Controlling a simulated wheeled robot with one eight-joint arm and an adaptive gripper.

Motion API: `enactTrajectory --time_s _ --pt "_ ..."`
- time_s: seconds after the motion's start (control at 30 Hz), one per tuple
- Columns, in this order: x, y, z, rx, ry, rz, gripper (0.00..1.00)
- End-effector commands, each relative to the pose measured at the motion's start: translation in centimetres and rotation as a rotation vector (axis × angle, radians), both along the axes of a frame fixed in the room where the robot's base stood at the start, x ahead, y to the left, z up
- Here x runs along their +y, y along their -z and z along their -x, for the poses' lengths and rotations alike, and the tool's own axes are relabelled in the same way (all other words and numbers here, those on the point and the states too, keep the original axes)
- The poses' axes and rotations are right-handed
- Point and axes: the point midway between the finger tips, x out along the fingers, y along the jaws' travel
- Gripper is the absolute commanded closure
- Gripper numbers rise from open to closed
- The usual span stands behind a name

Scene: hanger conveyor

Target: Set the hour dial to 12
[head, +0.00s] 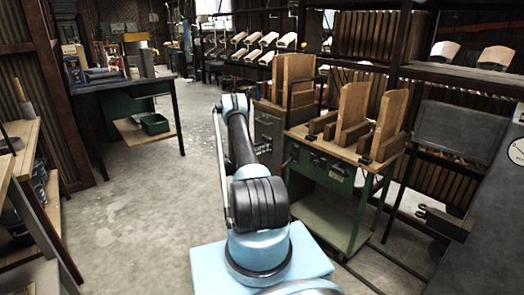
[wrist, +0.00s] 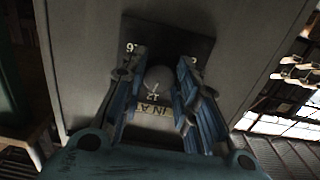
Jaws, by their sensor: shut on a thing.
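In the wrist view, a round grey knob (wrist: 158,78), which looks like the hour dial, stands on a dark square plate (wrist: 165,32). Pale marks show at the plate's upper left and right. A mark that looks like 12 shows just below the knob, above a partly covered pale label (wrist: 153,109). My gripper (wrist: 162,66) has its blue fingers on both sides of the knob and is shut on it. The fingers hide parts of the plate, and I cannot clearly read the knob's pointer. In the head view, my gripper and the knob are not clearly visible.
The plate sits on a grey cabinet face (wrist: 85,50). In the head view, a green workbench (head: 335,165) with upright wooden boards (head: 352,112) stands right of my arm. A dark table (head: 125,86) is at the left. The floor (head: 150,200) between is clear.

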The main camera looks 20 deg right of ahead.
Motion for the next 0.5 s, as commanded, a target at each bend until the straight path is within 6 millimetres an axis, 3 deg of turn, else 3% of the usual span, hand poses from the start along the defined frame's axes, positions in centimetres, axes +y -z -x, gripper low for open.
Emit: enactTrajectory --time_s 0.5 --pt "-0.02 0.00 0.02 0.195 0.000 0.071 0.95"
